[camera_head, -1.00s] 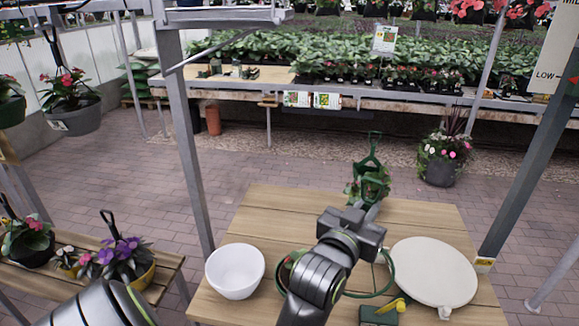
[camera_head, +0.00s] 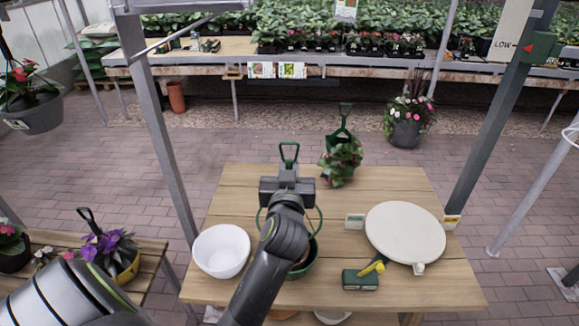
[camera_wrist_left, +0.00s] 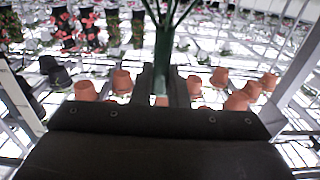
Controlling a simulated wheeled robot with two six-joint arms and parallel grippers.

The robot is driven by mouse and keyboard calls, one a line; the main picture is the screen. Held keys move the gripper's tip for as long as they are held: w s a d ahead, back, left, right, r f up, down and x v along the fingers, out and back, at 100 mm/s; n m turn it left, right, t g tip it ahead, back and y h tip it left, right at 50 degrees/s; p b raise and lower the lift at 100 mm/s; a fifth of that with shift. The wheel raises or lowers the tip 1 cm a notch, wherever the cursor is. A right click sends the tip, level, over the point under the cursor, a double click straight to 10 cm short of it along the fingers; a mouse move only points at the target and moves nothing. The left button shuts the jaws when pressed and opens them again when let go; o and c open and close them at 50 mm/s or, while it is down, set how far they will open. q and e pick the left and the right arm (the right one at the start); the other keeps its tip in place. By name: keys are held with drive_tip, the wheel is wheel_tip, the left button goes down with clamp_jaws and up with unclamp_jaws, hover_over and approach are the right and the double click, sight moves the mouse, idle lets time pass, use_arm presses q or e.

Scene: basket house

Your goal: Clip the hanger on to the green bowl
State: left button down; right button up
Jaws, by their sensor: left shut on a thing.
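My left gripper (camera_head: 287,184) is shut on the dark green hanger (camera_head: 289,153), whose handle sticks up above the jaws in the head view. In the left wrist view the hanger's green stem (camera_wrist_left: 162,45) stands between the fingers. Its thin wires (camera_head: 320,218) spread down on both sides of my wrist. The green bowl (camera_head: 311,262) is on the table below, mostly hidden behind my left arm. I cannot tell whether the wire ends touch its rim. My right gripper is not in view.
A white bowl (camera_head: 221,231) stands left of the green bowl.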

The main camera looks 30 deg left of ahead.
use_arm(q)
wheel_tip(320, 180, down, 4)
drive_tip(key=b, duration=0.3)
wheel_tip(320, 180, down, 2)
drive_tip(key=shift+f+b, duration=0.25)
drive_tip(key=shift+b, duration=0.9)
wheel_tip(320, 180, down, 5)
drive_tip(key=b, duration=0.4)
drive_tip(key=shift+f, duration=0.15)
drive_tip(key=shift+f+b, duration=0.45)
drive_tip(key=shift+b, duration=0.15)
idle(1.2)
drive_tip(key=c, duration=1.3)
unclamp_jaws()
drive_tip(key=shift+c, duration=0.2)
